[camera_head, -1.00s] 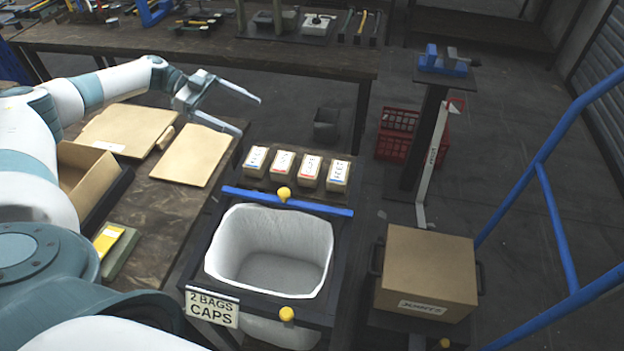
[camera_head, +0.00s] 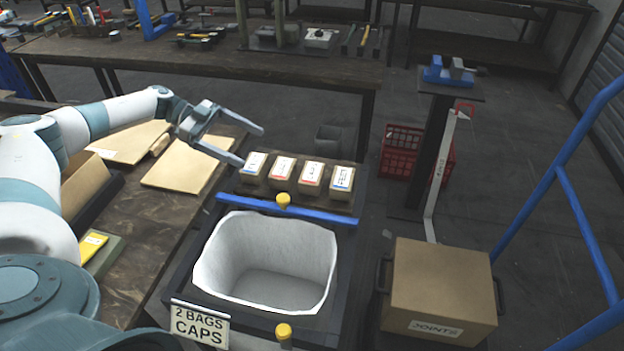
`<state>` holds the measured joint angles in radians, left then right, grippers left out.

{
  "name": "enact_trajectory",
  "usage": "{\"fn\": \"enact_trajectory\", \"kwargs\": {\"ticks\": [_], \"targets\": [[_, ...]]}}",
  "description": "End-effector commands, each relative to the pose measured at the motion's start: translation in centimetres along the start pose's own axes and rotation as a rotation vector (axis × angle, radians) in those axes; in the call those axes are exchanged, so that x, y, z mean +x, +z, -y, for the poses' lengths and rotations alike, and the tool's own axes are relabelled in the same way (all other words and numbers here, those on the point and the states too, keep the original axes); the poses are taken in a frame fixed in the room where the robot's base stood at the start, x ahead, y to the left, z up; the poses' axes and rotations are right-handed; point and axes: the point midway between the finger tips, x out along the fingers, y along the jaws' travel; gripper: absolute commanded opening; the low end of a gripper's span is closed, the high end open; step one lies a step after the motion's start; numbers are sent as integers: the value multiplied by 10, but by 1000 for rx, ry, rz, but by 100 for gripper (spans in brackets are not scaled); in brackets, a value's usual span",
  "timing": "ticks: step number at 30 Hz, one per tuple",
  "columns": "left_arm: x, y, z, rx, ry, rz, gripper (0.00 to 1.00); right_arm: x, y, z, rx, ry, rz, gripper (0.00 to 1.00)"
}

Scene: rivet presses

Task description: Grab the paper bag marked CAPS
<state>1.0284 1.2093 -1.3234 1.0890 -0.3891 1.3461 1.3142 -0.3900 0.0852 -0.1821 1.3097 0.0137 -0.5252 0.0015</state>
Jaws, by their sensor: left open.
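Several small paper bags stand in a row on the dark rack behind the white bin. Each has a white label with a coloured strip: the leftmost bag (camera_head: 254,166) blue, the second bag (camera_head: 280,171) and third bag (camera_head: 311,176) red, the rightmost bag (camera_head: 341,182) blue. The small print is too blurred to tell which says CAPS. My left gripper (camera_head: 252,147) is open and empty, its fingers pointing right. In the picture its nearer fingertip lies just beside the leftmost bag's upper left corner; contact cannot be told. My right gripper is out of view.
A white-lined bin (camera_head: 265,260) with a sign (camera_head: 199,324) reading "2 BAGS CAPS" stands in front of the bags, behind it a blue bar (camera_head: 285,209). A carton (camera_head: 438,285) marked JOINTS is at right. Flat cardboard (camera_head: 185,168) lies on the left bench.

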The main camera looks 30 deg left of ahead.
Motion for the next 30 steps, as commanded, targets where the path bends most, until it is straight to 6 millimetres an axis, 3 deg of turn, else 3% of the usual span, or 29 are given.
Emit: {"fn": "enact_trajectory", "kwargs": {"ticks": [8, 21, 30], "targets": [[25, -2, -1, 0, 4, 0, 92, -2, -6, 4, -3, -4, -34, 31], [102, -2, -1, -1, 4, -1, 92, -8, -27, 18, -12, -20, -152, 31], [122, 0, 0, 0, 0, 0, 92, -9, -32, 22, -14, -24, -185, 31]]}}
